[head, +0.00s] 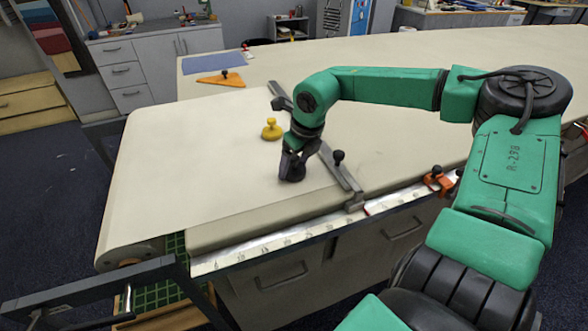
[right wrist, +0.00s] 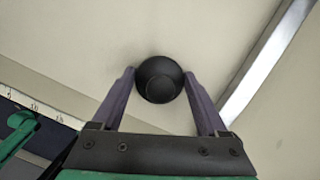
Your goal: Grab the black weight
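The black weight (right wrist: 160,78) is a round dark piece with a smaller round top, seen from above in the right wrist view. In the head view the black weight (head: 293,172) stands on the cream tabletop, partly hidden by my right gripper (head: 291,156). In the right wrist view the fingers of my right gripper (right wrist: 159,75) are apart, one on each side of the weight. Their tips lie very close to its sides, and I see no clear grip on it. My left gripper is not in view.
A yellow weight (head: 272,129) stands just behind and left of my right gripper. A metal rail (head: 332,165) with black knobs crosses the table close to its right. An orange triangle (head: 221,79) and a blue mat (head: 213,63) lie farther back. The cloth at left is clear.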

